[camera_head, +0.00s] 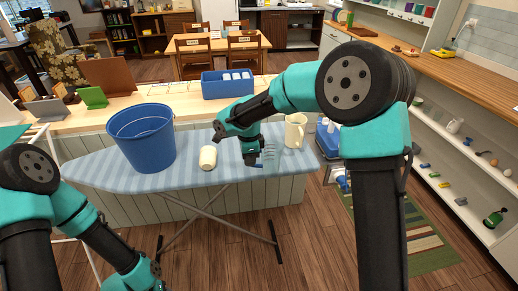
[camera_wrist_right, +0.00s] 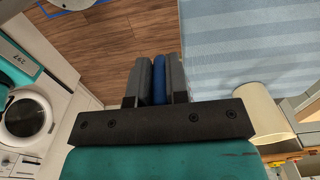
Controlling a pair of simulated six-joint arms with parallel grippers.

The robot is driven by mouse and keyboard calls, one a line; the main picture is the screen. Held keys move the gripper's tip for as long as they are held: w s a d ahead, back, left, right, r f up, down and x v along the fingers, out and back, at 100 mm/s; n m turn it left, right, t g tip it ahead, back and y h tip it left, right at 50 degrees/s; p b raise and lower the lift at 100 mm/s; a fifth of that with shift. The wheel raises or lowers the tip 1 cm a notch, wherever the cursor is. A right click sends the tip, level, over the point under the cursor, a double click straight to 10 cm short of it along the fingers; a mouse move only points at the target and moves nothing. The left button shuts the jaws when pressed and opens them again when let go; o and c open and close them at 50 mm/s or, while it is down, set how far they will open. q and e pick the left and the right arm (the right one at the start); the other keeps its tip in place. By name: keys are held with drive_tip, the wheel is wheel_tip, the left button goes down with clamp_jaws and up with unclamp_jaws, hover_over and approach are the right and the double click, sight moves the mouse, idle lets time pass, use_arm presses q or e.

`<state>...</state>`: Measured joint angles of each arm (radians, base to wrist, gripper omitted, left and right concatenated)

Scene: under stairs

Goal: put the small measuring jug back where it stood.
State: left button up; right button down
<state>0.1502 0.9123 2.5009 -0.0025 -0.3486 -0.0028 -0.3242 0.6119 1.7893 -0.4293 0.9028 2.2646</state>
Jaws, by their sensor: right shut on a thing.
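The small measuring jug (camera_head: 270,158) is a see-through bluish vessel, small and partly hidden in the head view. My right gripper (camera_head: 254,160) is shut on it at the ironing board (camera_head: 190,182). In the right wrist view the fingers (camera_wrist_right: 159,82) close on a narrow blue part (camera_wrist_right: 159,70), which looks like its handle; the rest of the jug is hidden there. I cannot tell whether the jug touches the board. My left arm comes in low at the left of the head view, and its fingertips are out of frame.
A blue bucket (camera_head: 142,140) stands on the board's left part. A cream cup (camera_head: 207,158) is left of my right gripper, and a cream pitcher (camera_head: 295,131) is close on its right. A blue bin (camera_head: 227,84) stands on the counter behind. Striped board shows bare between bucket and cup.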

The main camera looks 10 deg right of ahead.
drive_tip(key=w+d+f, duration=0.1)
drive_tip(key=w+d, duration=0.2)
drive_tip(key=w, duration=1.1)
drive_tip(key=shift+w+f, duration=0.2)
drive_tip(key=shift+w, duration=0.1)
drive_tip(key=shift+d, duration=0.1)
drive_tip(key=shift+f, duration=1.75)
drive_tip(key=shift+f, duration=0.1)
drive_tip(key=c, duration=1.6)
unclamp_jaws()
drive_tip(key=shift+f, duration=0.1)
drive_tip(key=o, duration=0.5)
wheel_tip(320, 180, up, 12)
drive_tip(key=shift+r, duration=0.2)
